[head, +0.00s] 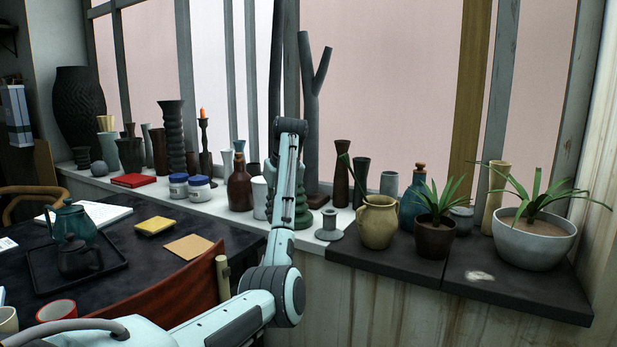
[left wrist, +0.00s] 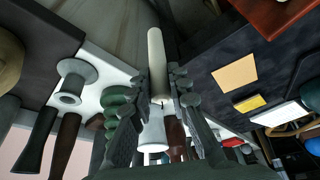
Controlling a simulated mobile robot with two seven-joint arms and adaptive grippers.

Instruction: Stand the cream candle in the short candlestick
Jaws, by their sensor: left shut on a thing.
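The cream candle (left wrist: 155,60) shows in the left wrist view as a pale cylinder. My left gripper (left wrist: 160,98) is shut on it near one end, and the rest sticks out past the fingertips. In the head view my forearm hides the gripper, and I cannot make out the candle. The short candlestick (head: 329,227) is a grey spool shape, upright on the white sill with nothing in it. It also shows in the left wrist view (left wrist: 75,72), left of the candle and apart from it. My right gripper is not in view.
A green ribbed vase (head: 302,210) and a white vase (head: 259,197) stand near the candlestick. A tan jug (head: 379,222) is right of it on a dark slab (head: 392,262). A brown chair (head: 190,290) stands at the dark table (head: 150,240).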

